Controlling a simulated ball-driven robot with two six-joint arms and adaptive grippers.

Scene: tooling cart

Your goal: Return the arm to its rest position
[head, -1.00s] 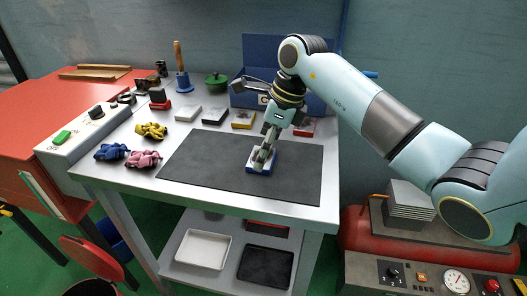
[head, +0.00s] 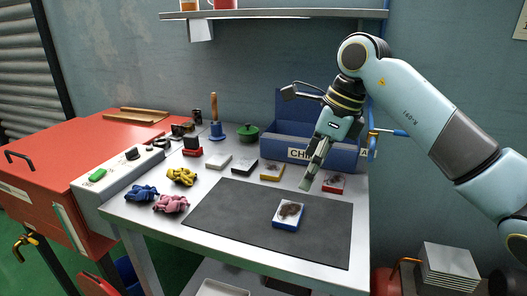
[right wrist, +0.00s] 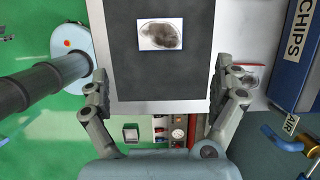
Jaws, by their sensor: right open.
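My right gripper (head: 307,182) is open and empty, raised above the right side of the cart top. In the right wrist view its two fingers (right wrist: 164,90) are spread wide apart with nothing between them. A blue-edged block with a dark brown patch on its white top (head: 288,214) lies on the dark mat (head: 225,208). The block also shows in the right wrist view (right wrist: 160,36), beyond the fingertips and apart from them. My left gripper is in neither view.
A blue CHIPS bin (head: 345,152) stands at the back right, near my right wrist. A red block (head: 333,183) lies close by the gripper. Yellow (head: 182,176), blue (head: 141,193) and pink (head: 171,203) cloths lie at left. A shelf (head: 270,14) hangs above.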

